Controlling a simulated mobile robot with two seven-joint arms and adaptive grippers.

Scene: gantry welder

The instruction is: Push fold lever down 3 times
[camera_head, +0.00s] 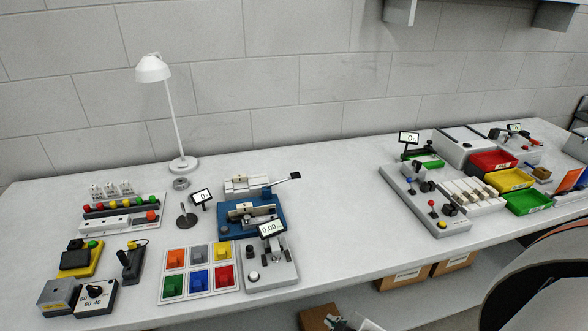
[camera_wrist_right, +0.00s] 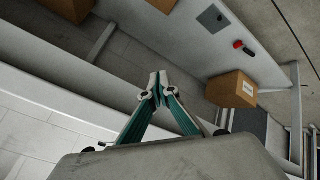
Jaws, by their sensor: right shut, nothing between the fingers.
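A lever with a black grip (camera_head: 295,176) sticks out to the right from a white-topped device (camera_head: 245,185) at the back of the left table section. I take this for the fold lever; no label on it is readable. It is slightly raised toward its grip end. A small display (camera_head: 202,197) beside it seems to read 0. My right gripper (camera_head: 338,322) shows only in part at the bottom edge, below the table front and well apart from the lever. In the right wrist view it (camera_wrist_right: 158,88) is shut and empty, above the floor area. My left gripper is not in view.
The table middle (camera_head: 345,205) is clear. Cardboard boxes (camera_head: 403,276) sit underneath.

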